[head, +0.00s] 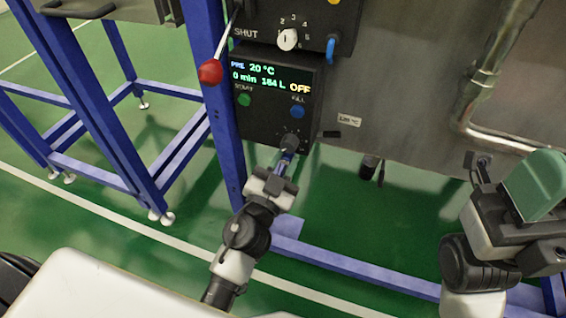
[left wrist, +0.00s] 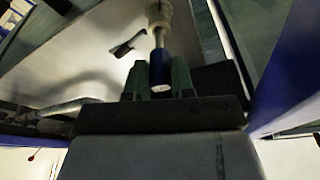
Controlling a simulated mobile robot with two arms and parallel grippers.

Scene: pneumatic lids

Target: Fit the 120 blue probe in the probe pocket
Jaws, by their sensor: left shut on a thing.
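My left gripper (head: 287,163) is shut on the blue probe (head: 284,164), just below the black control box. In the left wrist view the blue probe (left wrist: 160,66) stands between the two fingers (left wrist: 160,80). Its thin metal stem points away from the gripper to a round beige fitting (left wrist: 158,14). I cannot tell whether the stem tip is inside this fitting or only in front of it. No part is clearly readable as the probe pocket in the head view. My right gripper (head: 484,163) is at the right; its jaw opening is unclear.
The control box (head: 270,85) shows 20 °C and OFF, with green and blue buttons. A red-knobbed lever (head: 210,72) stands at its left. A small white label (head: 349,121) is on the steel tank (head: 415,90). Blue frame posts (head: 212,120) stand close left.

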